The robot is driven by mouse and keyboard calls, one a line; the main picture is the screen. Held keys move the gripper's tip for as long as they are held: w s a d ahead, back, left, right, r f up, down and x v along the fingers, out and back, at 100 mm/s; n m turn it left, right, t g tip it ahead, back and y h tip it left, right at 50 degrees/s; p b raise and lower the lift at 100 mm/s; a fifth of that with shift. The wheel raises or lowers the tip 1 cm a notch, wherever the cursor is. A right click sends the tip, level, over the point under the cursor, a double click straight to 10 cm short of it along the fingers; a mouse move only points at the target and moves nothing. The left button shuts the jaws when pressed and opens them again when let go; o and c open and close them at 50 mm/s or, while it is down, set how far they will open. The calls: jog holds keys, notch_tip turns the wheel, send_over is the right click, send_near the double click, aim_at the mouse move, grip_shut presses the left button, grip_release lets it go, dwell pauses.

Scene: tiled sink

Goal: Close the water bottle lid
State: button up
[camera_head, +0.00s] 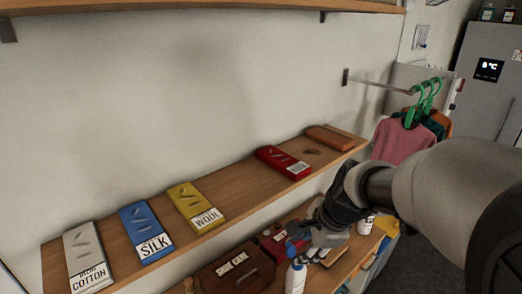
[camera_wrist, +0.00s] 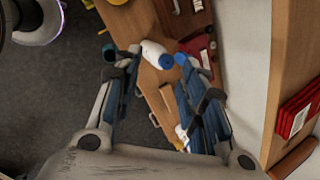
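The water bottle (camera_head: 296,278) is white with a blue lid (camera_head: 292,248) and stands on the lower wooden shelf, near its front. In the wrist view the white bottle (camera_wrist: 152,50) and its blue lid (camera_wrist: 166,61) appear between and just beyond my fingertips. I cannot tell how far the lid stands open. My gripper (camera_wrist: 158,66) is open, with one finger on each side of the view and a clear gap between them. In the head view my gripper (camera_head: 315,250) is right beside the bottle's top, partly overlapping the shelf items behind it.
A wooden box labelled silk (camera_head: 236,272) lies left of the bottle. A white container (camera_head: 366,225) stands behind my wrist. The upper shelf (camera_head: 250,190) carries several coloured labelled blocks and overhangs the lower one. Clothes (camera_head: 405,140) hang at right. Grey floor (camera_wrist: 65,90) is open.

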jog(key=w+d+r+m+p, duration=0.1)
jog(key=w+d+m+p, duration=0.3)
jog(key=w+m+p, duration=0.55)
jog(key=m+b, duration=0.1)
jog(key=m, duration=0.1)
send_near(289, 243)
jog(key=shift+y, duration=0.3)
jog(key=x, duration=0.7)
jog(key=shift+w+d+f, duration=0.1)
jog(key=shift+w+f, duration=0.1)
jog(key=shift+f, duration=0.2)
grip_shut()
